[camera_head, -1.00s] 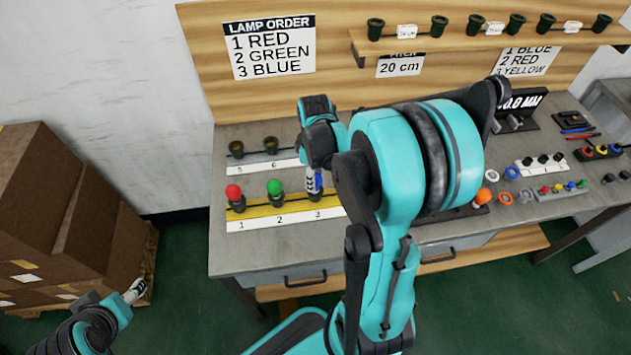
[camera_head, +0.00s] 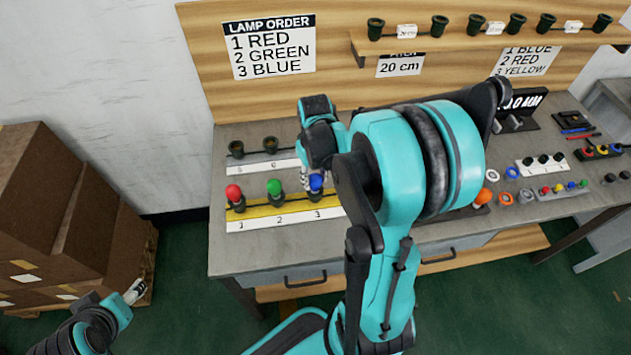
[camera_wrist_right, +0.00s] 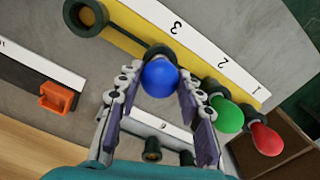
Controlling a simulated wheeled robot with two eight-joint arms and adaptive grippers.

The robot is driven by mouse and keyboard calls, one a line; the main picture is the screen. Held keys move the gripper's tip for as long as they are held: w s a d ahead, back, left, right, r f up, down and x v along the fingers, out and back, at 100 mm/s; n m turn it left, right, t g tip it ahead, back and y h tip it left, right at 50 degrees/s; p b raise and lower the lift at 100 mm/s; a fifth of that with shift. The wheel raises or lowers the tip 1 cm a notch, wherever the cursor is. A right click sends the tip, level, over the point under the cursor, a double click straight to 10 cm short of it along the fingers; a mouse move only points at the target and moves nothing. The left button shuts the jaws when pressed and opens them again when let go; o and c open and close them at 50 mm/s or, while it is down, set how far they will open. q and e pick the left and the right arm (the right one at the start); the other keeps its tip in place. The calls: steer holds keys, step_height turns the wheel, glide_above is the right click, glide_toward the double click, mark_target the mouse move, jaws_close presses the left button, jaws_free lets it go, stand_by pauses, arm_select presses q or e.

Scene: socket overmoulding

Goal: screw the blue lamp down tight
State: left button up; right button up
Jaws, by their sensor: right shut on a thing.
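The blue lamp (camera_head: 316,182) stands upright in the dark socket at position 3 on the yellow strip. It also shows in the right wrist view (camera_wrist_right: 160,78). My right gripper (camera_head: 309,178) reaches down at it from behind. In the right wrist view its two fingers (camera_wrist_right: 160,84) lie on either side of the blue bulb, shut on it. The green lamp (camera_head: 275,187) sits at position 2 and the red lamp (camera_head: 234,193) at position 1. My left gripper (camera_head: 134,291) is low at the left, far from the bench; its jaw state is too small to tell.
Two empty sockets (camera_head: 237,149) stand on the grey strip behind. My right arm hides the middle of the bench. Loose rings (camera_head: 504,198) and small parts lie at the right. Cardboard boxes (camera_head: 60,200) stand left of the bench. An orange part (camera_wrist_right: 58,97) shows in the wrist view.

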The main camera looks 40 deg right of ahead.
steer(key=m, duration=0.4)
steer(key=shift+m, duration=0.3)
steer(key=m, duration=0.4)
steer(key=shift+m, duration=0.3)
steer(key=o, duration=1.1)
